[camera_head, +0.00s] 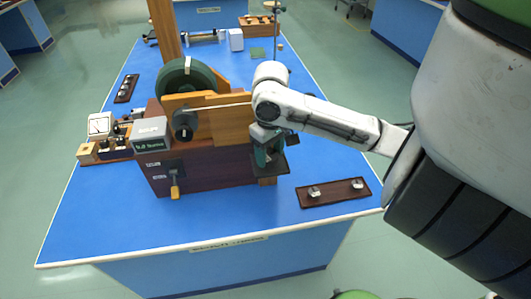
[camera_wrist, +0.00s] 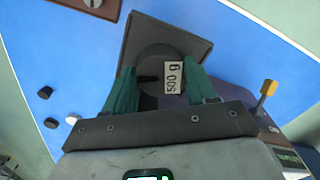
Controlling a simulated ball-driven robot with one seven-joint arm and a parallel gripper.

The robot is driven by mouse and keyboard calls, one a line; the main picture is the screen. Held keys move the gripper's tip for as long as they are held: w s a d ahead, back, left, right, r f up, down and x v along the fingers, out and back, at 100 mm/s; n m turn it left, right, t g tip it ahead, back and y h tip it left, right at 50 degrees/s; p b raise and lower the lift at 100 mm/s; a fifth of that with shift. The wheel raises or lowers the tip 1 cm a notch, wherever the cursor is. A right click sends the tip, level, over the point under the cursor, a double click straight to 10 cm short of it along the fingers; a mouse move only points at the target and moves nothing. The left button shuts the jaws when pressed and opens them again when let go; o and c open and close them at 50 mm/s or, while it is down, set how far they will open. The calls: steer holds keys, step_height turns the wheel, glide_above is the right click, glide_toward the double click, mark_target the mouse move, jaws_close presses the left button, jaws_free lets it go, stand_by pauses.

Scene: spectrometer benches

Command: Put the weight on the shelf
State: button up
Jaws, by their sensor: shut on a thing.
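The weight (camera_wrist: 150,62) is a dark round piece with a white "500 g" label, seen between my gripper's green fingers in the wrist view. My gripper (camera_wrist: 162,75) is shut on it. In the head view my gripper (camera_head: 265,155) points down at the right side of the wooden apparatus and hides most of the weight. The shelf (camera_head: 289,168) looks to be the dark square plate on that side. In the wrist view the plate (camera_wrist: 194,42) lies right behind the weight. I cannot tell if the weight touches it.
The wooden apparatus (camera_head: 205,172) with a green wheel (camera_head: 188,80) stands left of my gripper. A dark tray (camera_head: 334,195) with two small metal pieces lies to the right on the blue bench. A yellow-handled lever (camera_head: 174,188) sticks out in front. The bench's front is clear.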

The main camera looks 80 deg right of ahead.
mark_target(270, 155)
steer(key=shift+s+r, duration=0.1)
steer(key=shift+f, duration=0.2)
steer(key=o, duration=1.5)
steer(key=shift+c, duration=0.2)
steer(key=shift+r, duration=0.15)
step_height(270, 155, up, 12)
steer(key=shift+p, duration=0.45)
